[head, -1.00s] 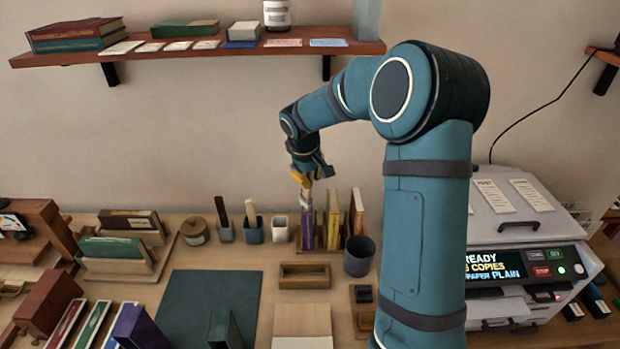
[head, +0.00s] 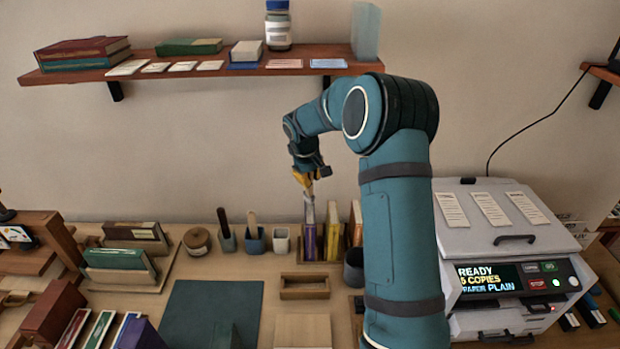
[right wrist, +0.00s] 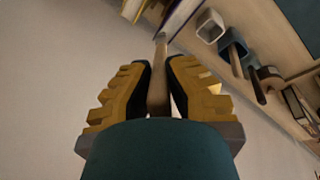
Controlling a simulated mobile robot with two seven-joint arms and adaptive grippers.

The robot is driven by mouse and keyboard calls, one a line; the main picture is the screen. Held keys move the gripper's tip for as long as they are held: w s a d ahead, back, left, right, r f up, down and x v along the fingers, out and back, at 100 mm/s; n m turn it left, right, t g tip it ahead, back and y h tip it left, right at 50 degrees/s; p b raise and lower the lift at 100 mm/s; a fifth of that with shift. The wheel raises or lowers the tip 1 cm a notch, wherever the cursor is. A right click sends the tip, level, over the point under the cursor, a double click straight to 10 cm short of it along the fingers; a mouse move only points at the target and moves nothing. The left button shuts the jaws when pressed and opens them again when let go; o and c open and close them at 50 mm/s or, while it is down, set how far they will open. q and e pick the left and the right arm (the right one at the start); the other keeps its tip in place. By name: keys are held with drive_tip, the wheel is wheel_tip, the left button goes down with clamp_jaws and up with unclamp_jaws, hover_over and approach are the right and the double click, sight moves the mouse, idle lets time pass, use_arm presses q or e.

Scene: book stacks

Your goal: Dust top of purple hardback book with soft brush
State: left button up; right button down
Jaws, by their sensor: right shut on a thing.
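My right gripper (head: 307,178) is shut on the wooden handle of a brush (head: 308,193), which points down. The handle also shows between the yellow-padded fingers (right wrist: 158,75) in the right wrist view. The brush is directly above a slim purple book (head: 310,240) that stands upright in a wooden rack at the back of the table. I cannot tell whether the bristles touch the book's top. Another purple book (head: 140,334) is at the lower left of the head view. My left gripper is out of view.
Yellow-spined books (head: 333,230) stand right of the purple one. Left are a white cup (head: 281,240) and holders with wooden-handled tools (head: 254,240). A dark cup (head: 354,268) is close to my right arm. A printer (head: 505,240) stands at the right. A shelf (head: 200,68) hangs above.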

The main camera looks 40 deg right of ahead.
drive_tip(key=shift+f, duration=0.1)
drive_tip(key=s+a+b, duration=0.3)
drive_tip(key=s+a, duration=0.2)
drive_tip(key=s, duration=0.1)
drive_tip(key=shift+b, duration=0.4)
idle(0.5)
wheel_tip(320, 180, up, 6)
drive_tip(key=p, duration=0.4)
idle(0.4)
drive_tip(key=shift+p, duration=0.3)
